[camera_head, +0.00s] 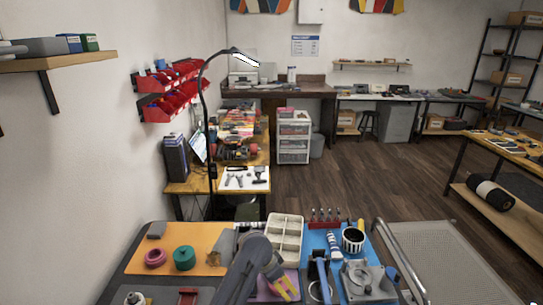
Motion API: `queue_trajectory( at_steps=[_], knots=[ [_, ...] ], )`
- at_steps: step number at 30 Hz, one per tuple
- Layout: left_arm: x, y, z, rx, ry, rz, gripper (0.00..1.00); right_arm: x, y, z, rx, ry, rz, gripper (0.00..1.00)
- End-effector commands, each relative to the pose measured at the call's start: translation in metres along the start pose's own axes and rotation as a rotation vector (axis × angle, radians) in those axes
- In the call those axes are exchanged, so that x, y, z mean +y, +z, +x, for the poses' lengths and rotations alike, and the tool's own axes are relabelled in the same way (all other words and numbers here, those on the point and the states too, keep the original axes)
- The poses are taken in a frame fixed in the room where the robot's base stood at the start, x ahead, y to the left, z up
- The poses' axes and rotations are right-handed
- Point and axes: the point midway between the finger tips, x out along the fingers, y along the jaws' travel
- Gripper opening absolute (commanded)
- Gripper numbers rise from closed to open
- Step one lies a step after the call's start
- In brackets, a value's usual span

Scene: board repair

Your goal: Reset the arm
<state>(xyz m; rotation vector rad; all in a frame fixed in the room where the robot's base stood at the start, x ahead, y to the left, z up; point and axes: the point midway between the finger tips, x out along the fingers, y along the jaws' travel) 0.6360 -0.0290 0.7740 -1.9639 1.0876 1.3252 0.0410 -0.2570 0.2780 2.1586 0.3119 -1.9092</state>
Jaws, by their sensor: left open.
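My left arm, dark grey, comes up from the bottom edge of the head view and bends over the workbench. Its gripper (275,273) points down and to the right over a purple mat (262,294). It is open, and I see nothing held in it; its fingertips are small and partly hard to make out. A yellow and pink item (287,287) lies just beside and below the gripper; I cannot tell whether they touch. My right gripper does not show.
An orange mat (205,238) carries a pink tape roll (155,257) and a green roll (184,257). A beige compartment tray (285,238) stands behind the gripper. A blue mat (322,240) holds a striped cup (353,239) and tools. A lamp (203,110) rises behind.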

Motion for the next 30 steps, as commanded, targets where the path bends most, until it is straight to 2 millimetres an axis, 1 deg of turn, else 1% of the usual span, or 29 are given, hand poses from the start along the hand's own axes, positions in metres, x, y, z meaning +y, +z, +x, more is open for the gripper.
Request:
queue_trajectory(
  at_steps=[1,8,30],
  knots=[
    [-0.001,-0.006,-0.009,0.006,-0.002,0.004,0.9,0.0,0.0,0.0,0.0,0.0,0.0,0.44],
    [-0.001,-0.019,-0.04,0.007,-0.003,0.002,0.9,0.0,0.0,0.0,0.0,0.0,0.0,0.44],
    [0.0,-0.065,-0.153,0.005,-0.004,0.003,0.9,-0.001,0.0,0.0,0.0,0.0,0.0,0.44]
  ],
)
